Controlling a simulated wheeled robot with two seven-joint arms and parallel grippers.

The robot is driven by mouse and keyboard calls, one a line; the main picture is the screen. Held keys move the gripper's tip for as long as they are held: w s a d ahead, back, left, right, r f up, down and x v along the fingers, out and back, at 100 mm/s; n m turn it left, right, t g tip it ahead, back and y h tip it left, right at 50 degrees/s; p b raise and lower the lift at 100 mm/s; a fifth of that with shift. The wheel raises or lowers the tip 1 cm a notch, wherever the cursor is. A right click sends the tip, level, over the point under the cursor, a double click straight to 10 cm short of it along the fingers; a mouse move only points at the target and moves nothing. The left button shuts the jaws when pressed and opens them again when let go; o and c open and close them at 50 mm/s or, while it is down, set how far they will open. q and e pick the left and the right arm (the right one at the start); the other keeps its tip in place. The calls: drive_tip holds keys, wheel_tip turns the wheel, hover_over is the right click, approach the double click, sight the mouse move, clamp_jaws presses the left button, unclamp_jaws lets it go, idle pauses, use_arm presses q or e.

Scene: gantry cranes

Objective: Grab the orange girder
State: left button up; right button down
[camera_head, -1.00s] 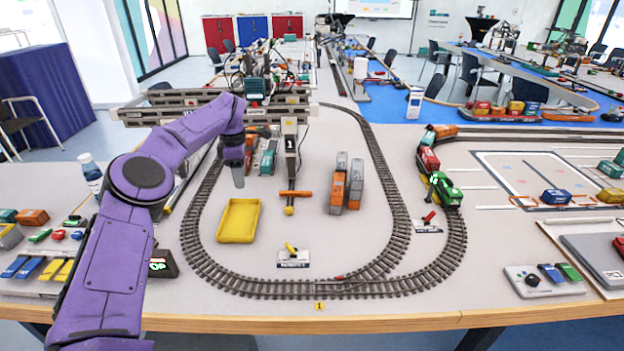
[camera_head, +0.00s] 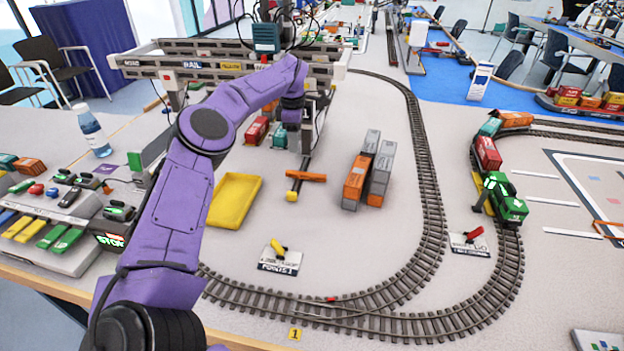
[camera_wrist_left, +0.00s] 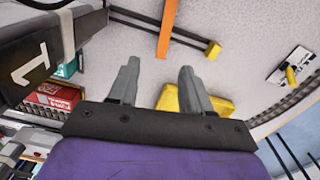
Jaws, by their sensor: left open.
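The orange girder (camera_head: 306,176) is a short orange bar at the foot of the crane's hanging post, above the grey table. A dark rod with a yellow block (camera_head: 292,196) crosses it. In the left wrist view the girder (camera_wrist_left: 167,28) lies beyond the fingertips, slightly right of centre. My left gripper (camera_wrist_left: 159,68) is open, with nothing between its fingers, and apart from the girder. In the head view the left gripper (camera_head: 293,130) is above the girder, beside the post, its fingers hard to make out. My right gripper is not in view.
The grey gantry crane (camera_head: 215,66) stands behind the left arm. A yellow tray (camera_head: 234,201) lies left of the girder, orange and grey containers (camera_head: 367,172) stand to its right. A points lever (camera_head: 280,255) sits in front. Curved track surrounds this area.

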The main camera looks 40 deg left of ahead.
use_arm(q)
hover_over(296, 172)
drive_tip(key=f, duration=0.3)
drive_tip(key=w+f, duration=0.1)
drive_tip(key=f, duration=0.5)
drive_tip(key=f+p, duration=0.1)
drive_tip(key=f, duration=0.1)
drive_tip(key=shift+s+d, duration=0.1)
drive_tip(key=shift+s, duration=0.3)
drive_tip(key=shift+r, duration=0.15)
clamp_jaws()
